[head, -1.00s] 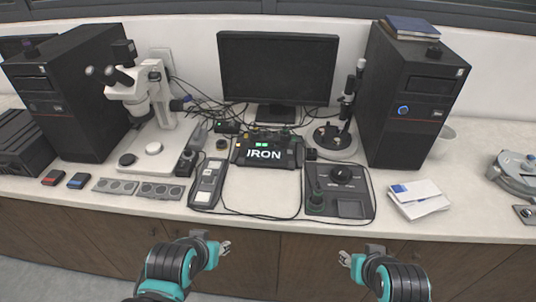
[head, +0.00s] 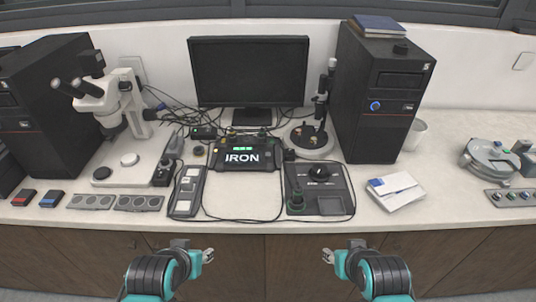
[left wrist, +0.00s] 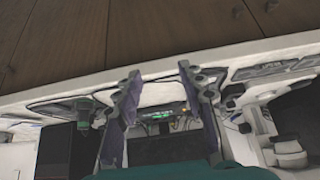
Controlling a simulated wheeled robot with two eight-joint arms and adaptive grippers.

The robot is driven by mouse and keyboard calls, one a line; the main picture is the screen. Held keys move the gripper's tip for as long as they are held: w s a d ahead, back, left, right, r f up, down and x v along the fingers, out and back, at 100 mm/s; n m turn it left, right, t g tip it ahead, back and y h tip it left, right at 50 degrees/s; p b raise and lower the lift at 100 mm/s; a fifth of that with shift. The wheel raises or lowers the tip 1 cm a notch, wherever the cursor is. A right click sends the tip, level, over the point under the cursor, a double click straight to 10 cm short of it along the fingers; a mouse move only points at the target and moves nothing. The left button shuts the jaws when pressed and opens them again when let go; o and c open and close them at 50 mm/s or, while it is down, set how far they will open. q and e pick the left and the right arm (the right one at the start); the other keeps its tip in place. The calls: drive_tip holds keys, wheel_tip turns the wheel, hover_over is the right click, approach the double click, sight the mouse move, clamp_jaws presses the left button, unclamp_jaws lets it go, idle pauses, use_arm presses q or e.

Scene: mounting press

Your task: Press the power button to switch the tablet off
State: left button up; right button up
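A black tablet-like device (head: 246,157) with a lit screen reading IRON stands at the middle of the bench, below the dark monitor. Its power button is too small to make out. My left gripper (head: 209,256) is in front of the bench edge, empty and apart from everything. In the left wrist view its two fingers (left wrist: 160,72) are spread, with the bench beyond them. My right gripper (head: 328,256) is also in front of the bench edge, to the right. Its small fingertips look apart and hold nothing.
A remote-like grey instrument (head: 187,191) and a black control box (head: 318,189) flank the tablet's front, with a cable looping between them. A microscope (head: 117,110) stands left, a computer tower (head: 384,100) right. White booklets (head: 395,191) and a round machine (head: 489,158) lie farther right.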

use_arm(q)
clamp_jaws()
idle(1.1)
